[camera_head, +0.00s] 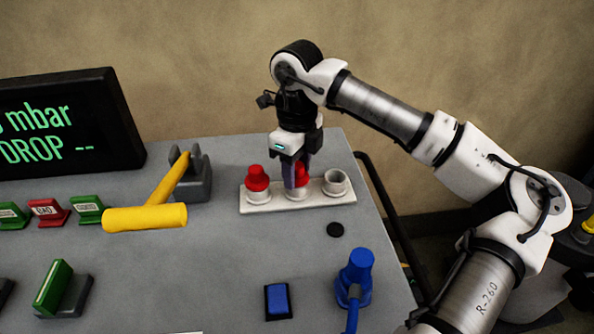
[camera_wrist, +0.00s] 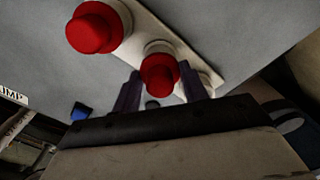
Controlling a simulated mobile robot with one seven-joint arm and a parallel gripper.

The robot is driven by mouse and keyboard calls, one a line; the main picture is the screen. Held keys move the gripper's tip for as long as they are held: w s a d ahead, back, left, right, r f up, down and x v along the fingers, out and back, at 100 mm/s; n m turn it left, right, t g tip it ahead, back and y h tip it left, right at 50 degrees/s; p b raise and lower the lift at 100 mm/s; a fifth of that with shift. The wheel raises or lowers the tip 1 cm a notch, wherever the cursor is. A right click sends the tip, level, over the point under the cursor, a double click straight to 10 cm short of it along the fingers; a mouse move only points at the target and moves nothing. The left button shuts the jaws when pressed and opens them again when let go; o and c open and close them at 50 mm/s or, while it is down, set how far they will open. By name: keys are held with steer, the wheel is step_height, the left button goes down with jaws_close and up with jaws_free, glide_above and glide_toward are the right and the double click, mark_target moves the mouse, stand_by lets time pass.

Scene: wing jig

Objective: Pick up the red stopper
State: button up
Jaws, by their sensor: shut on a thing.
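A white rack (camera_head: 247,207) with three cups in a row stands near the right edge of the grey table. One red stopper (camera_head: 257,178) sits in its left cup and shows at the upper left of the wrist view (camera_wrist: 92,28). Another red stopper (camera_head: 302,174) is at the middle cup, partly hidden by my fingers; in the wrist view (camera_wrist: 160,72) it lies between them. The right cup (camera_head: 336,182) is empty. My gripper (camera_head: 296,184) points down and is shut on the middle stopper, which appears to be still in its cup.
A yellow mallet (camera_head: 146,217) leans on a grey stand (camera_head: 194,180) left of the rack. A blue fitting (camera_head: 355,270), a blue switch (camera_head: 278,299) and a black disc (camera_head: 335,230) are in front. A black display (camera_head: 70,125) stands at the back left.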

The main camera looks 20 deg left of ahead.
mark_target(297, 165)
step_height(297, 165, up, 23)
steer(key=p, duration=0.2)
steer(key=shift+p, duration=0.4)
stand_by(0.4)
steer(key=shift+d, duration=0.15)
